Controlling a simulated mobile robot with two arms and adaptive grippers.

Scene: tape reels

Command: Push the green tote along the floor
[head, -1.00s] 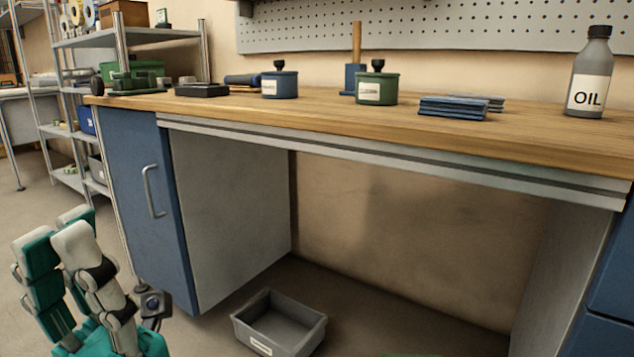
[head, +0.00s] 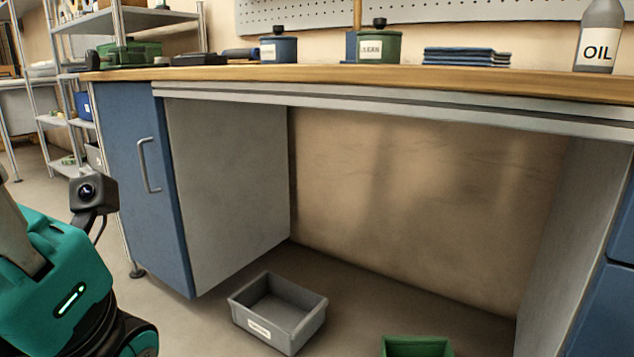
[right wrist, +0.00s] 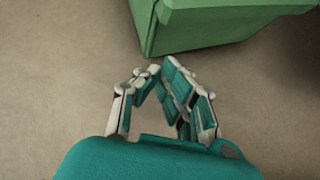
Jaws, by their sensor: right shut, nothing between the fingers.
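The green tote (head: 416,346) stands on the floor under the workbench, and only its upper rim shows at the bottom edge of the head view. In the right wrist view a corner and side of the green tote (right wrist: 205,30) fill the top. My right gripper (right wrist: 152,72) is shut and empty, with its fingertips just short of the tote's near corner. I cannot tell if they touch it. In the head view part of my left arm shows at the lower left, but its fingers are out of the picture.
A grey bin (head: 278,312) with a label sits on the floor left of the tote. A blue cabinet (head: 135,180) and grey panel bound the bay on the left. The wooden bench top (head: 330,75) overhangs above. Floor between bin and tote is clear.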

